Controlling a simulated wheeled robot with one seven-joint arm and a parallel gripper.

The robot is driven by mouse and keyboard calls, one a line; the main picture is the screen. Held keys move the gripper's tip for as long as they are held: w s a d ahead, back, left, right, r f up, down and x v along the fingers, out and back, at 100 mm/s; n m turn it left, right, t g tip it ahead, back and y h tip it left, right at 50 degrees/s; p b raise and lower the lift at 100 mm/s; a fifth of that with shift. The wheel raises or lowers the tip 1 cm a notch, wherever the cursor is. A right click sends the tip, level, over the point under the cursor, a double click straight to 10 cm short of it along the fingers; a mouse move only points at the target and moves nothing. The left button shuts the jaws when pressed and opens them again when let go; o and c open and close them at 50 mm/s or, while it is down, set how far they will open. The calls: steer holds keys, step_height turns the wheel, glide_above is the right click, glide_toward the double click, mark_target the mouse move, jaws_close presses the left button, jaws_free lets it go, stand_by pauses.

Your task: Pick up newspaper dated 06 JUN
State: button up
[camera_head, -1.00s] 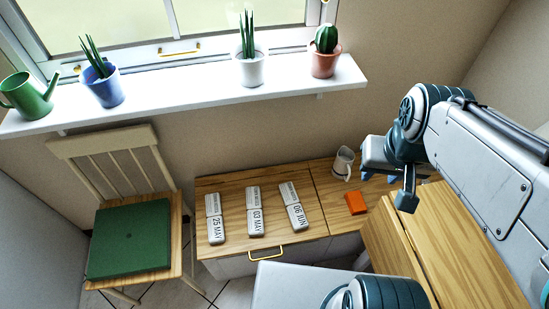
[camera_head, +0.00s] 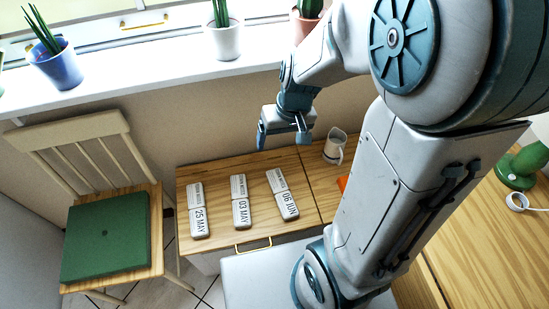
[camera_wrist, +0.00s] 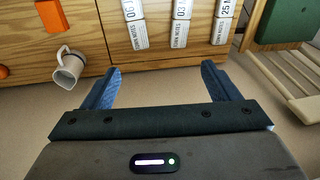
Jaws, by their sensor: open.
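The newspaper dated 06 JUN (camera_head: 283,194) is a white, rolled or folded strip lying on the wooden cabinet top. It is the rightmost of three in the head view. In the wrist view it is the leftmost strip (camera_wrist: 135,22), seen upside down and cut by the top edge. The 03 MAY newspaper (camera_head: 241,202) lies beside it, and the 25 MAY newspaper (camera_head: 197,211) is farther left. My gripper (camera_head: 283,138) is open and empty, pictured above the 06 JUN newspaper near the wall side, not touching it. Its fingers (camera_wrist: 161,69) also show in the wrist view.
A white mug (camera_head: 334,148) stands right of the newspapers. An orange object (camera_head: 342,183) is partly hidden by my arm. A chair (camera_head: 158,222) with a green cushion (camera_head: 106,237) stands at left. A windowsill (camera_head: 160,72) with potted plants is above.

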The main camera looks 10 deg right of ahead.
steer(key=w+d+f+g+b, duration=0.1)
steer(key=w+f+b, duration=0.15)
steer(key=f, duration=0.65)
steer(key=w+f+b, duration=0.1)
steer(key=f+b, duration=0.2)
steer(key=f, duration=0.5)
steer(key=h+b, duration=0.2)
steer(key=b, duration=0.2)
glide_above(282, 191)
steer(key=f, duration=1.4)
steer(key=shift+s+d+f, duration=0.1)
steer(key=shift+d+f, duration=0.1)
steer(key=shift+f, duration=0.05)
steer(key=shift+a+f+b, duration=0.15)
steer(key=shift+f+b, duration=0.55)
steer(key=shift+f, duration=0.9)
steer(key=shift+a+f+b, duration=0.1)
steer(key=shift+f+b, duration=0.6)
steer(key=shift+f, duration=0.85)
steer(key=c, duration=1.1)
